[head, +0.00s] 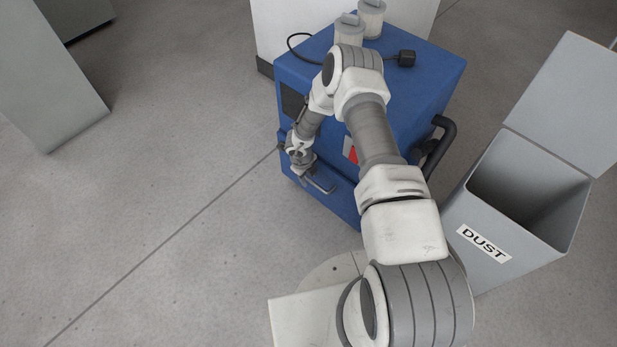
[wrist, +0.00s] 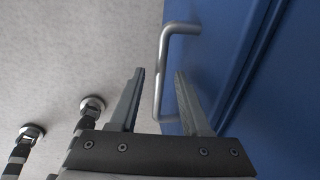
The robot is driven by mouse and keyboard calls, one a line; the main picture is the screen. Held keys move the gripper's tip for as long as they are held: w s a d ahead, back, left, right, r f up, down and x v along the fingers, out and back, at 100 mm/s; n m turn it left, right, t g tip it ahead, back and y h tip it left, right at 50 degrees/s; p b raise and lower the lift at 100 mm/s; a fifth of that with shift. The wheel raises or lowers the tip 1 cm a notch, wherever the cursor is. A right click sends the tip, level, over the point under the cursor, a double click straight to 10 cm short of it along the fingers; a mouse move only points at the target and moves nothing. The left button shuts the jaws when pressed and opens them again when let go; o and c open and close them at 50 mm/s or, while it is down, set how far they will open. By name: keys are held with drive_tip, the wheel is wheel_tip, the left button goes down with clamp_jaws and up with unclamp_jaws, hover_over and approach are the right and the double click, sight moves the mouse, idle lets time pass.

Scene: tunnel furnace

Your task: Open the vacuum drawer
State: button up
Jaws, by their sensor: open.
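The blue vacuum (head: 420,85) stands in front of me, with its drawer (head: 338,206) low on the front. The drawer's silver bar handle (wrist: 163,50) stands out from the blue front in the wrist view. My gripper (wrist: 159,72) is open, with one finger on each side of the bar in the picture. I cannot tell whether either finger touches it. The drawer looks shut. In the head view my gripper is small beside the drawer front, and my arm hides part of the vacuum.
An open grey bin (head: 480,235) marked DUST stands close to the vacuum's right. Two pale canisters (head: 371,18) and a black cable plug (head: 406,58) are on top of the vacuum. The floor (head: 150,220) to the left is clear. A grey panel (head: 45,75) stands far left.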

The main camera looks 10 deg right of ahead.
clamp_jaws()
idle(1.4)
